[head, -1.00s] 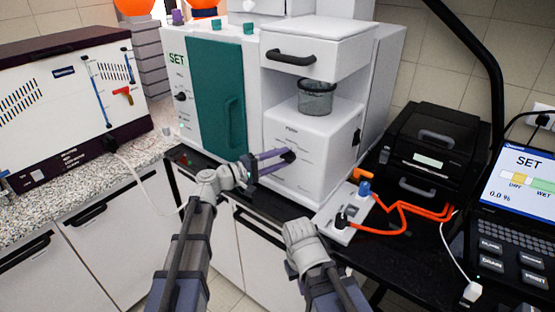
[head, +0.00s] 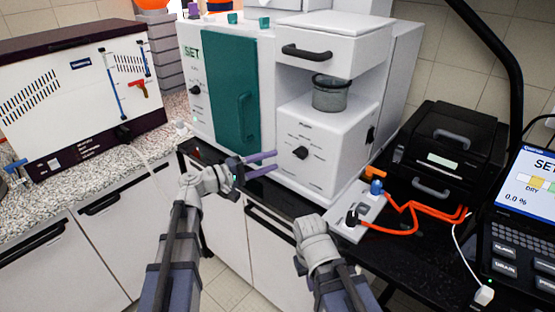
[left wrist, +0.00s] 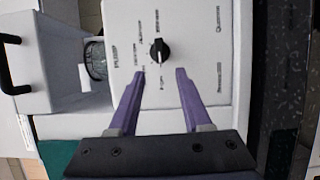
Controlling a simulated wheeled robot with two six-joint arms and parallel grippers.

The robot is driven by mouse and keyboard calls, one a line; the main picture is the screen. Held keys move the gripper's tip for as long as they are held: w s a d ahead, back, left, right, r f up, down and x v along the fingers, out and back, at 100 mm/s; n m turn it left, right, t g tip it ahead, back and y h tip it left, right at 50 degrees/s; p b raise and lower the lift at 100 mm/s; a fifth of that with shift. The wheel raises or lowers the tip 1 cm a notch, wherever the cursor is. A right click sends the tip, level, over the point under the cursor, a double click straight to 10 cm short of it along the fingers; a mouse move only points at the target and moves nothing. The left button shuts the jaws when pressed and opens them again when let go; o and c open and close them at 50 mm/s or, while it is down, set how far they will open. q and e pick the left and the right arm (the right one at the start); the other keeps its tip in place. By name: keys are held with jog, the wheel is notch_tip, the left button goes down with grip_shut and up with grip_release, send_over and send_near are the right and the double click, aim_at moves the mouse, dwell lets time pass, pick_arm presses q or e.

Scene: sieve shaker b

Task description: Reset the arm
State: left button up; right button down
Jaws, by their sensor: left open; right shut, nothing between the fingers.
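My left gripper (head: 276,161) is open and empty, with two purple fingers pointing at the front of the white sieve shaker machine (head: 335,165). The black knob (head: 301,152) on that front panel stands clear of the fingertips, a little to their right. In the left wrist view the knob (left wrist: 160,51) lies beyond and between the open fingertips (left wrist: 161,72), with nothing held. My right arm (head: 318,245) rises at the bottom middle; its fingers do not show.
A glass vessel (head: 330,93) sits in the machine's recess. A teal door (head: 232,90) is at its left. Open floor lies below the counters.

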dwell(0.3)
pick_arm(q)
jog(key=s+d+f+m+g+y, duration=0.6)
jog(key=s+d+f, duration=0.3)
jog(key=s+f, duration=0.35)
jog(key=s+a+f+m+g+y+p, duration=0.1)
jog(key=s+a+f+m+y, duration=0.1)
jog(key=s+a+f+y, duration=0.1)
jog(key=s+a+f+m+g+y, duration=0.2)
jog(key=s+a+f+y, duration=0.2)
jog(key=s+y, duration=0.3)
jog(key=shift+s+a+f+y+p, duration=0.15)
jog(key=shift+s+f+y+p, duration=0.25)
jog(key=shift+s, duration=0.35)
